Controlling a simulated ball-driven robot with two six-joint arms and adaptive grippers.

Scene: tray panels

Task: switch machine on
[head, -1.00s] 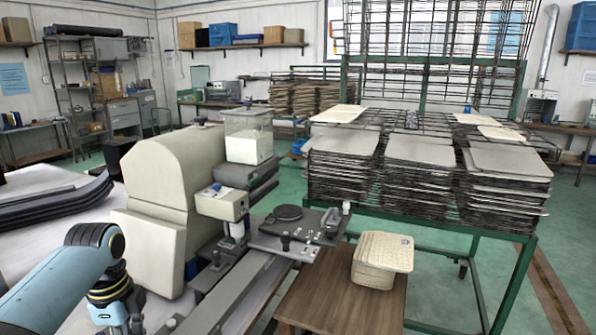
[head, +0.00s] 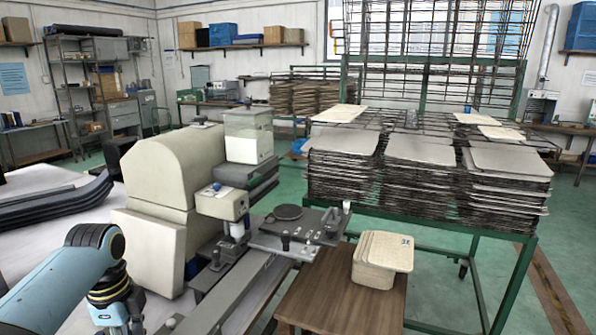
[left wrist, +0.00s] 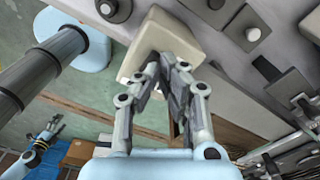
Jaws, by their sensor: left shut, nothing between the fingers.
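The machine stands left of centre in the head view, with a large cream rounded housing (head: 165,185). A small cream box (head: 220,206) with a blue top part sits at its front, above a grey worktable (head: 290,235). My left arm comes in at the lower left of the head view, and its fingertips are cut off by the bottom edge. In the left wrist view my left gripper (left wrist: 172,70) is shut and empty, in front of a cream block (left wrist: 165,40); contact cannot be told. A small light-blue arm with a gripper (left wrist: 54,127), apparently my right, shows lower left; its jaws are unclear.
A wooden table (head: 340,295) with a stack of pale boards (head: 383,258) stands right of the machine. A green rack (head: 440,240) loaded with panels is behind it. Curved black pads (head: 55,210) lie on a white surface at left. Green floor is open at far right.

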